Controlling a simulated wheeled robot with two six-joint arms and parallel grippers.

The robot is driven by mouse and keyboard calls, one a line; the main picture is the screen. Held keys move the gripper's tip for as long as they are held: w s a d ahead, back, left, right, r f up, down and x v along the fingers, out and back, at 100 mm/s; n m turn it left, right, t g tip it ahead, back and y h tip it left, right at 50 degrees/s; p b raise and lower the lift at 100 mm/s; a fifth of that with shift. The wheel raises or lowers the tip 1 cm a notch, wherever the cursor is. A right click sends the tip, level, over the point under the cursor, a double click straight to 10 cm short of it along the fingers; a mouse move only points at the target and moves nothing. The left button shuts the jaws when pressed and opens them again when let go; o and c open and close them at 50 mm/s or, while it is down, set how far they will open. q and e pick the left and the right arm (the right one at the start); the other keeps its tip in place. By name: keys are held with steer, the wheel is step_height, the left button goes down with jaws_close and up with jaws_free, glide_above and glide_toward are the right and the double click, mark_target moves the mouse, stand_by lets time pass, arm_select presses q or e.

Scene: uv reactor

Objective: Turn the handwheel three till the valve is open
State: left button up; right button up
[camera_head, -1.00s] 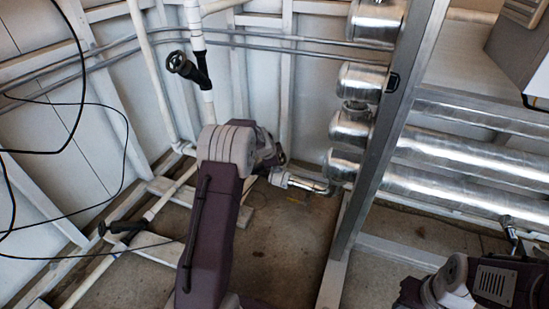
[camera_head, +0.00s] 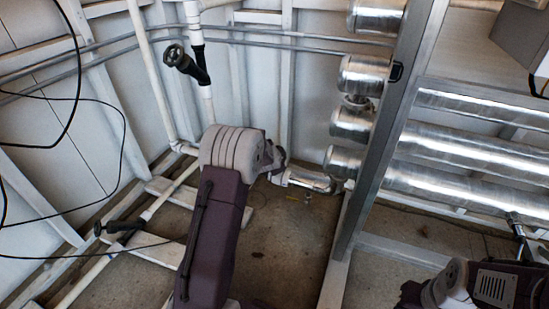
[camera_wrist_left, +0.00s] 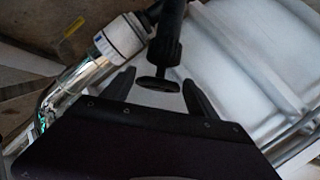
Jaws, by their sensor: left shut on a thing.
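My left gripper (camera_wrist_left: 158,84) is shut on a black handwheel (camera_wrist_left: 158,85) in the left wrist view. The wheel shows nearly edge-on between the two dark fingers, below a black valve stem (camera_wrist_left: 167,40). In the head view my left arm hides this gripper and wheel. Two other black handwheels show there: one on the white upright pipe (camera_head: 174,56) at upper left, one by the floor (camera_head: 99,228) at lower left. I cannot read a number on any wheel or tell how far the valve is open.
A silver pipe elbow (camera_head: 308,180) lies close to my left arm's end; a silver pipe with a white collar (camera_wrist_left: 122,38) is beside the gripper. A steel post (camera_head: 385,140) and large silver tubes (camera_head: 460,150) stand to the right. Black cables (camera_head: 75,100) hang at left.

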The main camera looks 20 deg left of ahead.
arm_select(q)
steer(key=shift+s+d+r+n+p, duration=0.1)
steer(key=shift+s+d+n+p, duration=0.15)
steer(key=shift+p, duration=0.35)
steer(key=shift+w+f+n+t+y, duration=0.1)
steer(key=shift+f+n+t+y, duration=0.15)
steer(key=shift+n+y, duration=0.3)
steer(key=shift+d+f+n+t+y+p, duration=0.25)
steer(key=shift+n+t+y+p, duration=0.25)
steer(key=shift+n+y, duration=0.3)
steer(key=shift+d+f+n+y, duration=0.1)
steer(key=shift+f+n+y, duration=0.05)
steer(key=shift+n+y, duration=0.45)
steer(key=b, duration=0.2)
steer(key=n+y+b, duration=0.1)
steer(key=b, duration=0.2)
steer(key=shift+w+d+f+t+y, duration=0.1)
steer(key=shift+w+f+t+y, duration=0.15)
steer(key=shift+f+t, duration=0.1)
steer(key=shift+s+r+n+y+b, duration=0.1)
steer(key=shift+r+n+y+b, duration=0.2)
steer(key=shift+n+b, duration=0.3)
steer(key=o, duration=1.3)
